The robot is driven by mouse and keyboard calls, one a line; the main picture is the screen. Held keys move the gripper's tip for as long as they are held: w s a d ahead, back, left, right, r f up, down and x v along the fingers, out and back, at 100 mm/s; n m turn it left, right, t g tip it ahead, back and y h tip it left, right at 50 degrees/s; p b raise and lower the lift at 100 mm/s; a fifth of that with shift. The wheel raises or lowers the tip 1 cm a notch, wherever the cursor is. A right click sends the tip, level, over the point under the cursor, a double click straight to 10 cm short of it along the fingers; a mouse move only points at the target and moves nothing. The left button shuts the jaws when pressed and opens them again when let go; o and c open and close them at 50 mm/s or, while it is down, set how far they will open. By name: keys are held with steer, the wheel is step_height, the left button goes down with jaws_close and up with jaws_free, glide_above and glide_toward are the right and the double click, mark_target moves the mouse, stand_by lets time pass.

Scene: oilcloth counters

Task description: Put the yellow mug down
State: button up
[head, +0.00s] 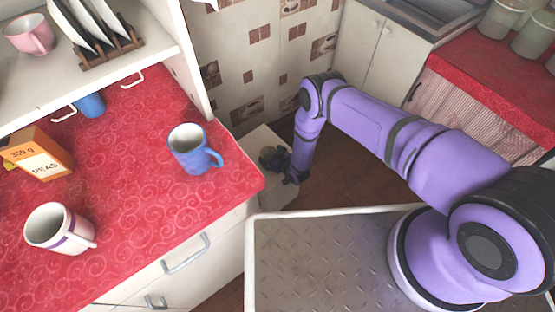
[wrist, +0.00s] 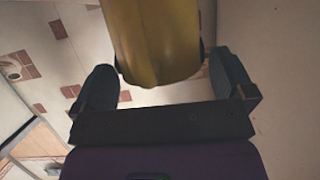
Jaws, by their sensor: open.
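The yellow mug (wrist: 155,40) fills the top middle of the wrist view, between the two fingers of my gripper (wrist: 163,85). The fingers stand apart, and a gap shows at least on the left side of the mug. The top of the mug is cut off by the frame. In the head view my gripper (head: 291,174) is low beyond the red counter's right end, by a white surface (head: 262,140). A small dark olive shape (head: 271,157) beside it may be the mug in shade. Whether the mug rests on the surface is not clear.
The red counter (head: 130,140) on the left holds a blue mug (head: 188,155), a white mug with a purple band (head: 55,230), an orange peas box (head: 38,153) and a blue cup (head: 90,104). A shelf (head: 150,55) overhangs its back. The counter's front right is clear.

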steer(key=v, duration=1.2)
steer(key=shift+w+r, duration=0.1)
